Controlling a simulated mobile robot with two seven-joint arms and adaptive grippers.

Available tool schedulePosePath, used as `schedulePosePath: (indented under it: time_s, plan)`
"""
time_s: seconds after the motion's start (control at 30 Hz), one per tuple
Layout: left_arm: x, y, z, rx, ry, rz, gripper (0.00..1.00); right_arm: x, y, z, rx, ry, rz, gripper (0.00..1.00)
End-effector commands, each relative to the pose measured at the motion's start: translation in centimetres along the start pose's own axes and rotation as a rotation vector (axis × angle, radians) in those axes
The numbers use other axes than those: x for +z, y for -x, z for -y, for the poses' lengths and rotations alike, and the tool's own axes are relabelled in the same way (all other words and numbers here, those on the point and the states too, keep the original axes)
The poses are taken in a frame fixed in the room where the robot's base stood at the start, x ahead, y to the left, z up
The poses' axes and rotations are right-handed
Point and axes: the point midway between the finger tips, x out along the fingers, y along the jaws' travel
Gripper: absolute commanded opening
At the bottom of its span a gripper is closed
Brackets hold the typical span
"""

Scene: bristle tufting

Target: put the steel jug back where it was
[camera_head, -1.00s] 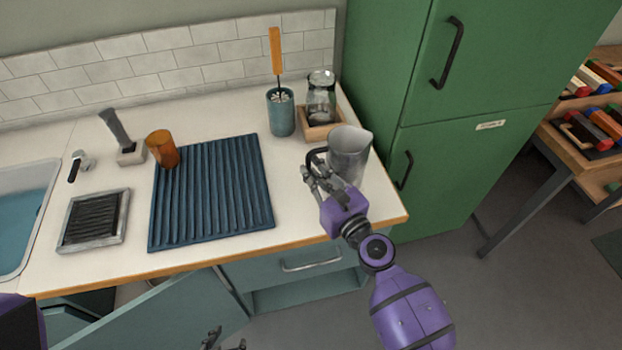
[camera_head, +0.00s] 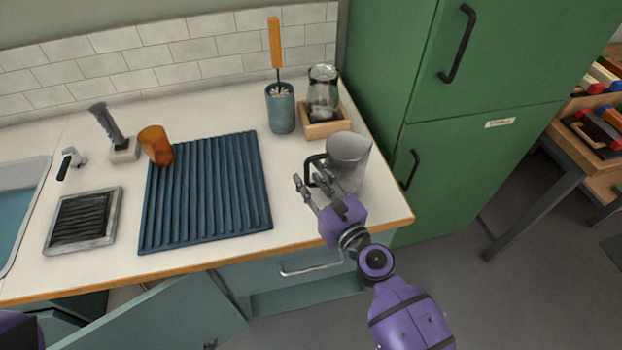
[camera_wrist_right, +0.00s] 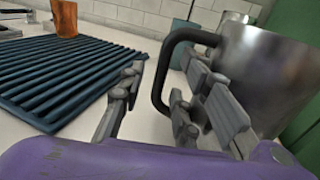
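The steel jug (camera_head: 350,155) stands upright on the worktop near its right end, with its black handle (camera_head: 314,168) facing left. My right gripper (camera_head: 312,190) is at the handle with its fingers spread. In the right wrist view the jug (camera_wrist_right: 270,75) fills the right side. The handle (camera_wrist_right: 158,85) lies between the parted fingers of the right gripper (camera_wrist_right: 170,100), and one finger is in front of the jug's side. Of my left gripper only a small dark tip (camera_head: 210,345) shows at the bottom edge.
A wooden tray (camera_head: 328,128) with a glass jar (camera_head: 322,92) is behind the jug, beside a teal cup (camera_head: 280,110) holding an orange-handled brush. The green cabinet (camera_head: 470,150) stands close right.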

Motion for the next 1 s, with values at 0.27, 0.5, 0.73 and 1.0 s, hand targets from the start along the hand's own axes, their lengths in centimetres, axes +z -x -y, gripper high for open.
schedulePosePath:
  time_s: [0.27,0.5,0.73,1.0]
  plan:
    - [0.3,0.2,0.0,-0.001,0.002,0.007,0.38,0.4,0.2,0.1,-0.001,0.001,0.001,0.30]
    - [1.9,0.4,0.1,-0.003,0.003,0.032,0.38,-0.1,4.7,0.1,-0.002,-0.001,-0.004,0.30]
    - [3.1,-0.1,0.0,-0.002,-0.002,0.048,0.38,-0.1,9.4,0.0,0.000,-0.001,-0.004,0.30]
    - [2.3,-1.1,-0.2,0.003,-0.007,0.031,0.38,0.1,11.9,0.0,0.000,0.001,-0.001,0.30]
